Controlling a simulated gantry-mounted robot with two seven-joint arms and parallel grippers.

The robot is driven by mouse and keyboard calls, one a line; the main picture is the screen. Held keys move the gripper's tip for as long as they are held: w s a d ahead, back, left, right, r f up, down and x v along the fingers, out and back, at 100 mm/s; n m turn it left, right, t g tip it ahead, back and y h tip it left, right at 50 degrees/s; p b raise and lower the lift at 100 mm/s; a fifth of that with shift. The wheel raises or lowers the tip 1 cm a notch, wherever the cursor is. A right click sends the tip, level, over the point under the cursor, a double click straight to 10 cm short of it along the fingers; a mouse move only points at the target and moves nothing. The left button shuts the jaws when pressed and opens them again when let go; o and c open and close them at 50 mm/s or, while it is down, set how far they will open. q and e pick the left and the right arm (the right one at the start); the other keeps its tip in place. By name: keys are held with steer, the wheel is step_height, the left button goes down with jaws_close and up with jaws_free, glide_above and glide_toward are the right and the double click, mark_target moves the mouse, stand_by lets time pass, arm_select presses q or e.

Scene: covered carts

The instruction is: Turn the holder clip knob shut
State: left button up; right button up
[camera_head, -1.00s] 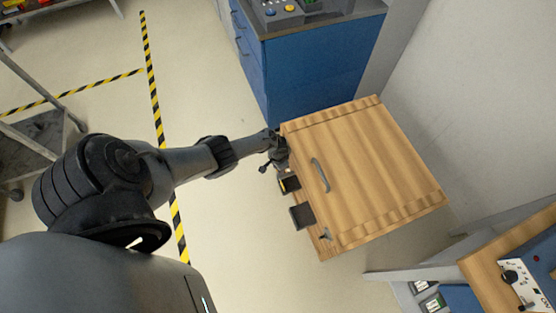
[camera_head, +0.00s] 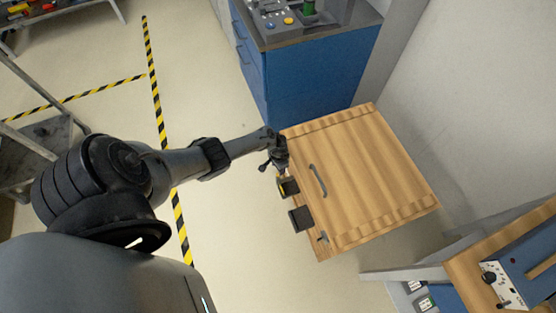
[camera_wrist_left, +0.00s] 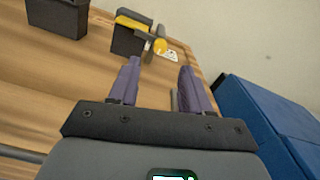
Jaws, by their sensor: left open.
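The wooden cart (camera_head: 365,170) stands right of centre in the head view, with black holders on its left side. The nearer-to-gripper black holder (camera_head: 289,188) has a yellow part. In the left wrist view this holder (camera_wrist_left: 127,42) carries a yellow bar (camera_wrist_left: 134,22) and a round yellow knob (camera_wrist_left: 160,46) beside a grey piece. My left gripper (camera_wrist_left: 160,66) is open, its purple fingers pointing toward the knob, which appears just beyond and between the tips. The gripper also shows at the cart's left side in the head view (camera_head: 277,160); its fingertips are unclear there. The right gripper is not in view.
A second black holder (camera_head: 300,219) and a small latch (camera_head: 323,238) sit along the same cart side. A dark handle (camera_head: 317,180) is on the cart's lid. A blue cabinet (camera_head: 315,85) stands behind. A control box (camera_head: 515,275) is at lower right.

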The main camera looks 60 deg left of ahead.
arm_select(q)
steer(key=shift+r+p, duration=0.95)
steer(key=shift+r, duration=0.9)
